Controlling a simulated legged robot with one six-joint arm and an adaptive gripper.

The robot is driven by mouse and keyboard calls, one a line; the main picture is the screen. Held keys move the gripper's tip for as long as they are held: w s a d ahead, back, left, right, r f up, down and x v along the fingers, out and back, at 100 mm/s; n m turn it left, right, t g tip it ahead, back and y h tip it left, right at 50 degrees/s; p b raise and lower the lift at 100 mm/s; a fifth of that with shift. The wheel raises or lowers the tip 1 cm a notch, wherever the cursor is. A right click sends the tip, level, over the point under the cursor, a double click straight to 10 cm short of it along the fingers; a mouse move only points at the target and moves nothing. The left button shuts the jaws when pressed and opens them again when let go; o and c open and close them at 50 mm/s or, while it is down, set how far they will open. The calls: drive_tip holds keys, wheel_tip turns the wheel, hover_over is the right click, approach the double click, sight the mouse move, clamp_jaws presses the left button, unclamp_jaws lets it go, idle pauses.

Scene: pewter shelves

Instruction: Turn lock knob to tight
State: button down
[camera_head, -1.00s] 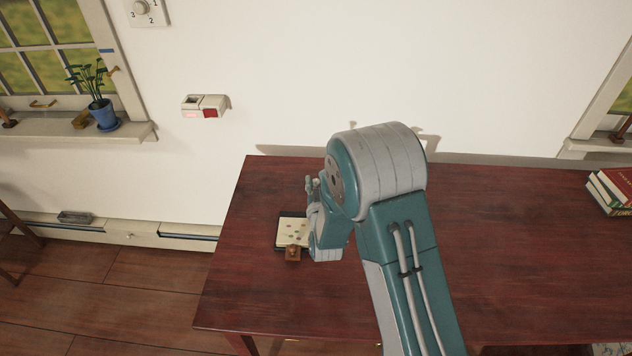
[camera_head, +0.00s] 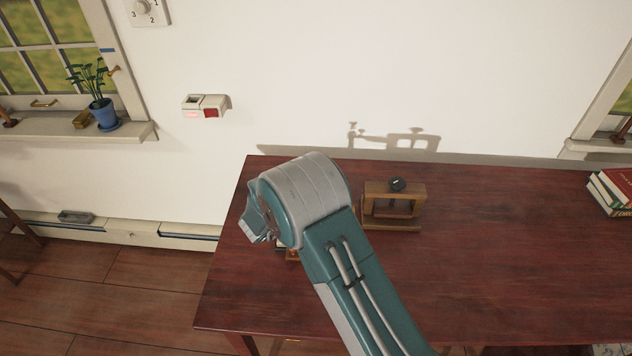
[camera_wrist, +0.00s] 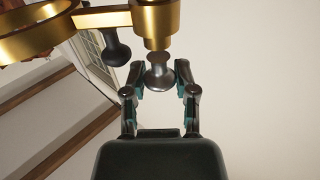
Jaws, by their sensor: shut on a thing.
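In the wrist view, my gripper (camera_wrist: 158,68) is shut on a dark, rounded knob (camera_wrist: 158,76). The knob sits at the end of a brass cylinder (camera_wrist: 155,22), with one finger on each side of it. A second dark knob (camera_wrist: 117,47) hangs from a brass arm to the left, apart from my fingers. In the head view, my gripper (camera_head: 258,235) shows only in part beyond my arm, over the table's left end. The brass piece and the held knob are hidden there. No tight marking can be read.
A wooden frame (camera_head: 374,212) with a black knob (camera_head: 397,184) on top stands on the red-brown table (camera_head: 500,250), right of my arm. Books (camera_head: 612,192) lie at the table's right end. The middle right of the table is clear. A switch box (camera_head: 205,105) is on the wall.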

drive_tip(key=m+g+h, duration=0.2)
drive_tip(key=m+g, duration=0.1)
drive_tip(key=g, duration=0.1)
drive_tip(key=m+g+h, duration=0.3)
drive_tip(key=g, duration=0.1)
drive_tip(key=shift+m+g, duration=0.3)
drive_tip(key=shift+g, duration=0.1)
drive_tip(key=shift+r, duration=0.1)
drive_tip(key=shift+c, duration=1.9)
unclamp_jaws()
drive_tip(key=v, duration=0.7)
drive_tip(key=shift+a+f, duration=0.25)
drive_tip(key=shift+a, duration=0.05)
drive_tip(key=shift+w, duration=0.1)
